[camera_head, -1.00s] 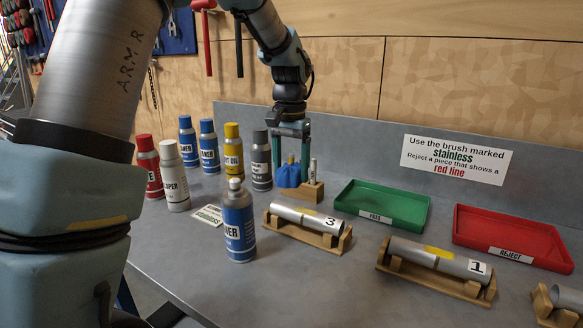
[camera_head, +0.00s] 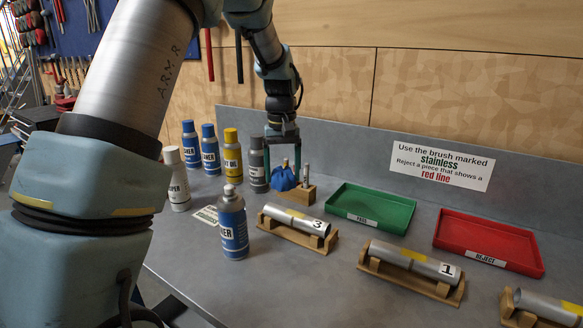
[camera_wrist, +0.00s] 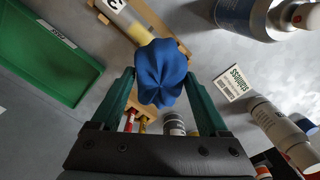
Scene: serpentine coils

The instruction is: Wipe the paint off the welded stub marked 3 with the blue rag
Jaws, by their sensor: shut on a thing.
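My gripper (camera_head: 283,176) points down at the back of the bench and is shut on the bunched blue rag (camera_head: 283,180). In the wrist view the rag (camera_wrist: 160,72) sits between the two green fingertips (camera_wrist: 161,78). I cannot tell whether the rag touches the bench. The stub marked 3 (camera_head: 308,223) is a grey tube lying in a wooden cradle (camera_head: 318,244), in front of the rag. It has a yellow paint band (camera_head: 286,216) near its middle. The band also shows in the wrist view (camera_wrist: 139,34), partly behind the rag.
Several spray cans stand left, one blue can (camera_head: 233,228) close to stub 3. A green tray (camera_head: 347,205), a red tray (camera_head: 447,235) and the stub marked 1 (camera_head: 430,262) lie right.

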